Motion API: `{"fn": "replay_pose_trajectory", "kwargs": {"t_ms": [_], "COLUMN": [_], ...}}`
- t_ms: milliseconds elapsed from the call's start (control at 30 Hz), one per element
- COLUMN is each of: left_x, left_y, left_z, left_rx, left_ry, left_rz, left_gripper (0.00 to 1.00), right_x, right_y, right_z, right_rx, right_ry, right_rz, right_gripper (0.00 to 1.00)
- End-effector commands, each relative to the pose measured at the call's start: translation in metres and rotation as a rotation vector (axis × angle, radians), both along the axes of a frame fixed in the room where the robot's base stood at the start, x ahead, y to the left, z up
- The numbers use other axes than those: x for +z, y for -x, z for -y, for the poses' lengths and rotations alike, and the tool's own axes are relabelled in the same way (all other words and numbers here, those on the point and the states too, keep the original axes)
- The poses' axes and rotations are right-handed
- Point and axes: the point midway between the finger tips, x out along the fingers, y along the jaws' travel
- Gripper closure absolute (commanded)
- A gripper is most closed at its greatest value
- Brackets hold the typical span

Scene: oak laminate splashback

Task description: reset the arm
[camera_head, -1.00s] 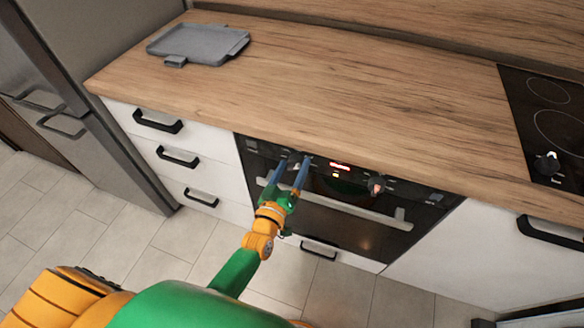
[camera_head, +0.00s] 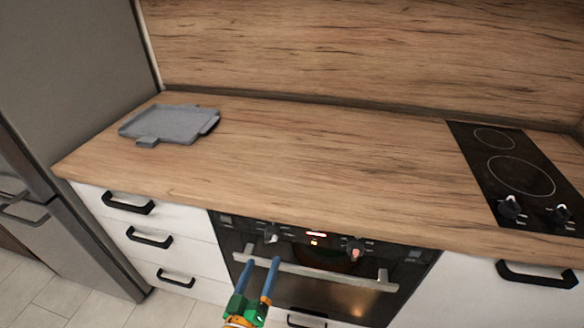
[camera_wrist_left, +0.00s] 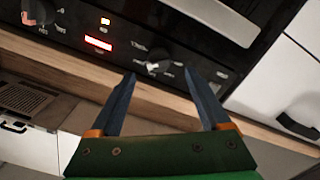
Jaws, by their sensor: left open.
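My left gripper (camera_head: 262,277) is at the bottom of the head view, in front of the built-in oven (camera_head: 335,298). Its two blue fingers are apart with nothing between them. In the left wrist view the open fingers (camera_wrist_left: 163,85) point at the oven's control panel (camera_wrist_left: 185,50). One oven knob (camera_wrist_left: 155,66) shows just beyond the fingers in that view. I cannot tell whether a finger touches the oven front. My right gripper is not in view.
A wooden counter (camera_head: 300,165) runs above the oven, with a grey tray (camera_head: 168,124) at its left. A black cooktop (camera_head: 510,170) with knobs is at the right. White drawers (camera_head: 170,215) and a steel fridge (camera_head: 75,90) stand left. The middle of the counter is clear.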

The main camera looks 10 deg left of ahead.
Motion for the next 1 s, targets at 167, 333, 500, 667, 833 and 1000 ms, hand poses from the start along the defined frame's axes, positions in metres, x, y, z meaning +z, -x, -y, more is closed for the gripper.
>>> {"fn": "replay_pose_trajectory", "kwargs": {"t_ms": [167, 333, 500, 667, 833, 1000], "left_x": [-0.117, -0.246, -0.295, -0.303, -0.303, -0.303], "left_y": [0.045, 0.166, 0.276, 0.315, 0.317, 0.317], "left_z": [0.009, -0.007, -0.037, -0.049, -0.050, -0.050], "left_rx": [-0.116, -0.310, -0.459, -0.513, -0.515, -0.515], "left_ry": [-0.175, -0.414, -0.563, -0.607, -0.608, -0.608], "left_rz": [-0.373, -0.896, -1.255, -1.374, -1.378, -1.378], "left_gripper": [0.20, 0.20, 0.20, 0.20, 0.20, 0.20], "right_x": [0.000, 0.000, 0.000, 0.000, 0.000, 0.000], "right_y": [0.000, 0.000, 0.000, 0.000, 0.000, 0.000], "right_z": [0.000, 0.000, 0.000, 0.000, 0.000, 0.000], "right_rx": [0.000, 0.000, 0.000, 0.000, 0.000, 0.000], "right_ry": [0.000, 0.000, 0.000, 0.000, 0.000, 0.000], "right_rz": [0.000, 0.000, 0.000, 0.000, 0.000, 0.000], "right_gripper": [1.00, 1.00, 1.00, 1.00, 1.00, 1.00]}}
